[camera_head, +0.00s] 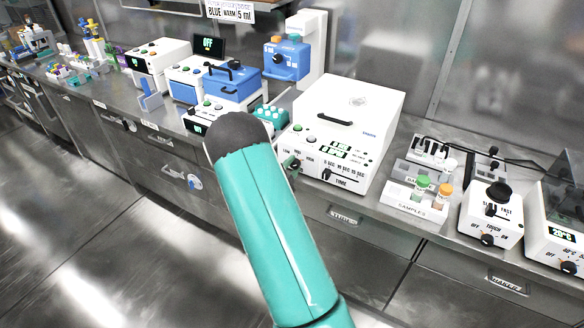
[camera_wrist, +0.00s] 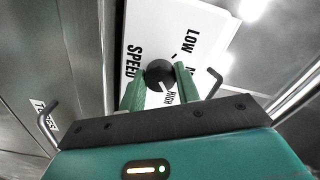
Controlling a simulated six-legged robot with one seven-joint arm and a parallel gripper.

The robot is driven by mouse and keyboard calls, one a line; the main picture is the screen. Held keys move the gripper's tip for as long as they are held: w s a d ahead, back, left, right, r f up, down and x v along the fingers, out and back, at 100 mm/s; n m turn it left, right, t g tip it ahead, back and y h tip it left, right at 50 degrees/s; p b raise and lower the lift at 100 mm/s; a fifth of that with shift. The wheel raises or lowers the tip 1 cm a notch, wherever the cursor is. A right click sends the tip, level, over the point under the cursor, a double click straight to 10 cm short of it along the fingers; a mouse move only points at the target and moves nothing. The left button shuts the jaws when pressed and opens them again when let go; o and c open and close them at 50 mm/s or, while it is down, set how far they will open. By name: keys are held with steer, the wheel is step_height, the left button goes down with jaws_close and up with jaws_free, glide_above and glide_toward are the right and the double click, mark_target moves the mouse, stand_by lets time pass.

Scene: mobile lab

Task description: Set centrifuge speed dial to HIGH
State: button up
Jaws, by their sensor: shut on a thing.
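The centrifuge (camera_head: 356,110) is a white box with a handle on its lid, lit green displays and a TIME dial (camera_head: 326,174) on its front. In the wrist view its white panel (camera_wrist: 206,18) carries the words SPEED, LOW and HIGH; the middle label is partly hidden. The round black speed dial (camera_wrist: 157,71) sits between my green fingers. My gripper (camera_wrist: 160,79) is shut on the dial, one finger on each side. The dial's white mark points toward HIGH. In the head view my teal arm hides most of the gripper, and the dial's setting is too small to read.
A sample rack (camera_head: 411,199) with capped vials stands right of the centrifuge. Farther right is a white device (camera_head: 487,228) with a black top. Blue and white machines (camera_head: 233,84) stand to the left. The floor (camera_head: 90,220) in front of the bench is clear.

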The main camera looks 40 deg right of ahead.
steer(key=shift+m, duration=0.9)
steer(key=o, duration=1)
steer(key=v, duration=1.4)
steer(key=shift+r, duration=0.1)
steer(key=shift+w+d, duration=0.1)
